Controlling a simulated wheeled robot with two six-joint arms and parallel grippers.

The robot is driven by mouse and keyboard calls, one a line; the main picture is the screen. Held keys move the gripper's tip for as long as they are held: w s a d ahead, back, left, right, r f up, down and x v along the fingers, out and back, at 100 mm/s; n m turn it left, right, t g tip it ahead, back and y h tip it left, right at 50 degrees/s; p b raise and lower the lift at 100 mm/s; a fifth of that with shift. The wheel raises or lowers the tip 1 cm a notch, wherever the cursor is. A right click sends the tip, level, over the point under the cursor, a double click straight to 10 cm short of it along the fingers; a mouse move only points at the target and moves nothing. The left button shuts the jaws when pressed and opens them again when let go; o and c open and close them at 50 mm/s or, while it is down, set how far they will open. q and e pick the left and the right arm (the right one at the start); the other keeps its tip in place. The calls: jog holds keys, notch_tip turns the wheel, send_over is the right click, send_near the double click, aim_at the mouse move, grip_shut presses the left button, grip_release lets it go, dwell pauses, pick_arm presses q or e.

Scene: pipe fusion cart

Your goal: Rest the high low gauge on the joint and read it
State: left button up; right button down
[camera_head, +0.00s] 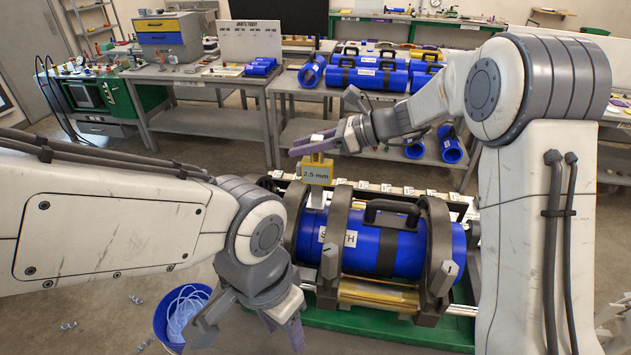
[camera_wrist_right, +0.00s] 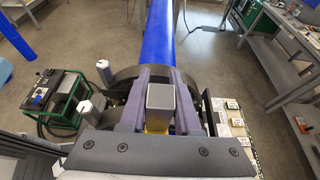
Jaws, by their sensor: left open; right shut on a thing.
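The high low gauge (camera_head: 317,173) is a yellow block whose display reads 2.5 mm. My right gripper (camera_head: 312,145) is shut on its upper stem, and the gauge hangs upright over the left part of the clamped blue pipe (camera_head: 385,250). Its pale foot reaches down to the pipe beside the left clamp ring; I cannot tell whether it touches, and the joint there is partly hidden. In the right wrist view, the gauge's grey top (camera_wrist_right: 161,97) sits between the purple fingers. My left gripper (camera_head: 252,333) is open and empty, low in front and left of the clamp.
The fusion machine's clamp rings (camera_head: 438,255) surround the pipe. A blue bucket (camera_head: 172,318) of shavings stands on the floor at left. Behind are grey benches (camera_head: 205,120) with blue pipes (camera_head: 367,72), and a green machine (camera_head: 88,95).

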jog(key=shift+r+p, duration=1.3)
jog(key=shift+r, duration=0.7)
jog(key=shift+f, duration=0.1)
